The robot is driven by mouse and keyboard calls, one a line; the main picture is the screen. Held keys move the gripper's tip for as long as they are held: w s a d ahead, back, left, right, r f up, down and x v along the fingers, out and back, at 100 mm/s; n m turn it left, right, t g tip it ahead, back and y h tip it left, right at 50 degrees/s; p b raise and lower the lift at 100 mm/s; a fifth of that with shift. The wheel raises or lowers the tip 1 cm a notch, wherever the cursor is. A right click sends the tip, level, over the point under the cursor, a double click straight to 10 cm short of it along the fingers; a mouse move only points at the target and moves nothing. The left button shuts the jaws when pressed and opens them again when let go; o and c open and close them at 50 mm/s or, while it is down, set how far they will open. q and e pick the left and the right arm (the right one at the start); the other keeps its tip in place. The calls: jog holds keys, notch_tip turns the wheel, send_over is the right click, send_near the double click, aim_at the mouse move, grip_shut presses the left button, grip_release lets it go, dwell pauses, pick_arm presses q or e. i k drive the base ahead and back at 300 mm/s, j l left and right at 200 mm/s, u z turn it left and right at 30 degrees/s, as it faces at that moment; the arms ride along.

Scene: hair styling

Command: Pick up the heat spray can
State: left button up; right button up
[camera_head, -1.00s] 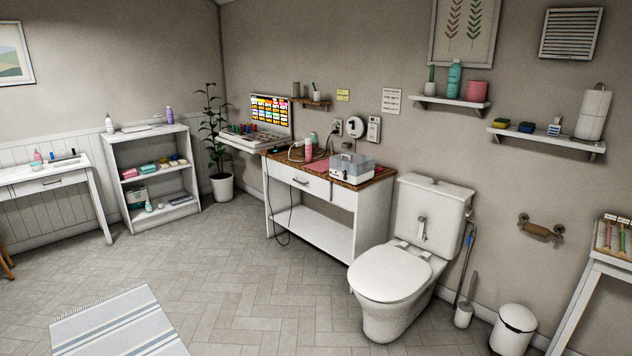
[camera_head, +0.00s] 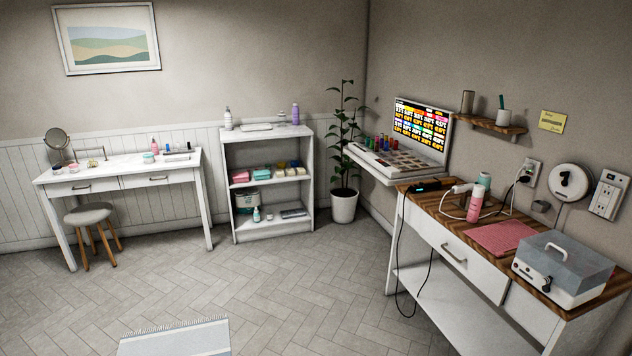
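A pink bottle or can (camera_head: 474,208) with a pale top stands upright on the wood-topped table (camera_head: 432,203) at the right. A green can (camera_head: 484,181) stands just behind it, partly hidden. No label can be read, so I cannot tell which of these is the heat spray can. A purple bottle (camera_head: 295,114) and a white bottle (camera_head: 228,119) stand on top of the white shelf unit. Neither of my grippers is in view.
A black-handled tool (camera_head: 430,187), a white corded device, a pink mat (camera_head: 503,239) and a lidded box (camera_head: 561,270) share the table. A cord hangs in front. A stool (camera_head: 90,216) stands by the vanity. The middle floor is clear, with a rug (camera_head: 175,342) at the bottom.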

aim_at(477, 196)
jog(key=i+j, duration=0.1)
jog(key=i, duration=0.6)
jog(key=i+j, duration=0.1)
jog(key=i, duration=0.6)
